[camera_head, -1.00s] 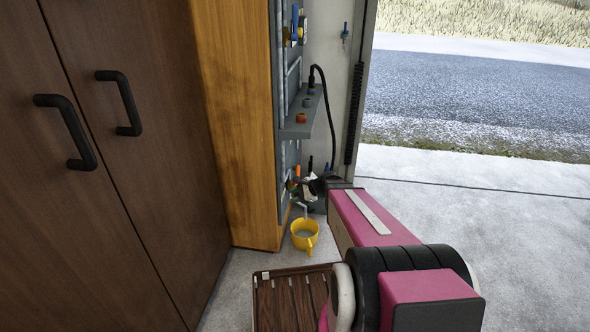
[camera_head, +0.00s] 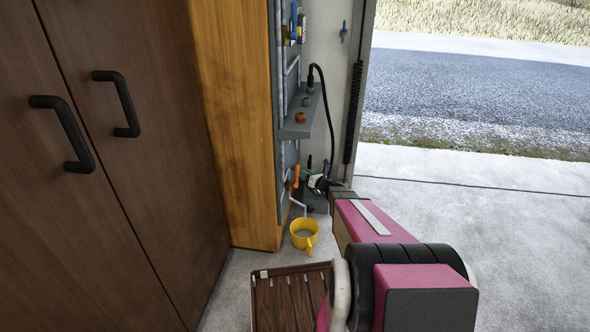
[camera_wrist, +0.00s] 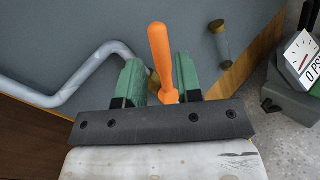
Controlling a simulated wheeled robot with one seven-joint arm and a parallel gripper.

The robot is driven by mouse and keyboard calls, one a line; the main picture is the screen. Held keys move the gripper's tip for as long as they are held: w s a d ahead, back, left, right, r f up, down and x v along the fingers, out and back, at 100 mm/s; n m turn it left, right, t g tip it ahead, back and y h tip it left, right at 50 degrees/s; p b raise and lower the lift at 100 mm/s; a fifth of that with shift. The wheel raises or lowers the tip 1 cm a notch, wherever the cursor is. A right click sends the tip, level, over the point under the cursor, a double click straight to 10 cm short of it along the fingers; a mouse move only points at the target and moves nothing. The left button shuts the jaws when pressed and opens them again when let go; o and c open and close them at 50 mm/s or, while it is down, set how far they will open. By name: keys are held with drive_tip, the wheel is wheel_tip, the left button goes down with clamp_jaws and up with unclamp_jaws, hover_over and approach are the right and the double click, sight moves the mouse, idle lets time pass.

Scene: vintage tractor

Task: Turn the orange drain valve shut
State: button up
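The orange drain valve handle (camera_wrist: 160,55) sits on a grey pipe (camera_wrist: 70,90) against the grey panel in the wrist view. It points up in that picture, and its lower end is between my gripper's two green fingers. My gripper (camera_wrist: 158,68) is open, with visible gaps on both sides of the handle. In the head view the orange handle (camera_head: 296,172) shows low on the panel, standing roughly upright. My gripper (camera_head: 312,182) is just to its right there. The valve body is mostly hidden behind the fingers in the wrist view.
A shelf (camera_head: 301,122) is above the valve. A slatted wooden crate (camera_head: 288,302) is in front.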

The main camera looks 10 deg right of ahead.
drive_tip(key=x, duration=0.7)
drive_tip(key=shift+w, duration=0.2)
drive_tip(key=shift+a, duration=0.15)
clamp_jaws()
